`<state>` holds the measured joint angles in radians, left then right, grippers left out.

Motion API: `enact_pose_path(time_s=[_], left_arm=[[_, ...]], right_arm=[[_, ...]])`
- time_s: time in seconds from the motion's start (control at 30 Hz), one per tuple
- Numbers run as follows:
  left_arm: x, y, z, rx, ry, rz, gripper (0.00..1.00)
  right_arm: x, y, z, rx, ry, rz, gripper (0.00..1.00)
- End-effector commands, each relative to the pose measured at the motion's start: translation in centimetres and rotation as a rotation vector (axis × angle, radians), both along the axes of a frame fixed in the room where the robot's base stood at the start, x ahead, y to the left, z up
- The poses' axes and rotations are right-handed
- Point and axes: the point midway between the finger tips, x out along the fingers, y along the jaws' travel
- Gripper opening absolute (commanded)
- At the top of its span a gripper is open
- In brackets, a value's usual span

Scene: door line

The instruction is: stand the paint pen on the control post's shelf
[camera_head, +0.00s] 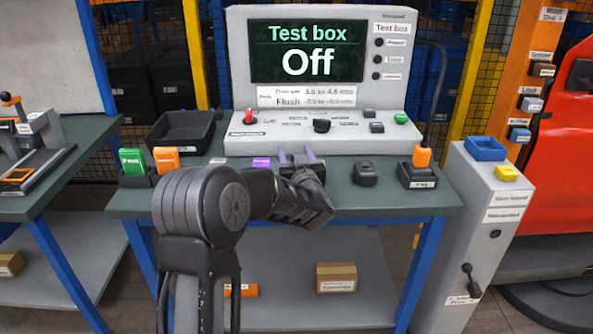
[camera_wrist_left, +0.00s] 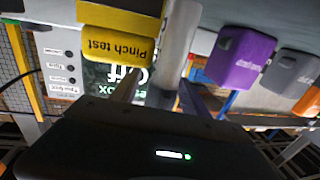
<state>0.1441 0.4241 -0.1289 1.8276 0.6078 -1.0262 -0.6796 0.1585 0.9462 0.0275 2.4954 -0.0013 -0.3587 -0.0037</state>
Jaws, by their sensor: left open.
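My left gripper (camera_head: 298,158) is open over the far part of the workbench, in front of the test box. In the left wrist view a pale cylinder (camera_wrist_left: 178,45) stands between my left gripper's spread fingers (camera_wrist_left: 155,95). It may be the paint pen, but no label on it can be read; the head view mostly hides it behind the gripper. I cannot tell if the fingers touch it. The control post (camera_head: 470,235) is a grey pedestal at the right. A blue tray-like piece (camera_head: 485,148) and a yellow block (camera_head: 507,173) are on its top. My right gripper is not in view.
The test box (camera_head: 310,95) reads "Off". A black bin (camera_head: 180,133), a dark puck-like item (camera_head: 365,174) and an orange-topped holder (camera_head: 418,175) stand on the bench.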

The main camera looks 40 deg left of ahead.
Motion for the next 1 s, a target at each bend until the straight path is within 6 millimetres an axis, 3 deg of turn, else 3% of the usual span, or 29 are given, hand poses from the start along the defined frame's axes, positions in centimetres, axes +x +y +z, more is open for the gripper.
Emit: enact_pose_path(time_s=[0.63, 1.0], left_arm=[[-0.01, -0.01, -0.01, 0.000, 0.000, 0.000, 0.02], [-0.01, -0.01, 0.01, 0.000, 0.000, 0.000, 0.00]], right_arm=[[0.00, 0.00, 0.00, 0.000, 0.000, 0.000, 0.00], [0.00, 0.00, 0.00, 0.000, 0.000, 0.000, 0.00]])
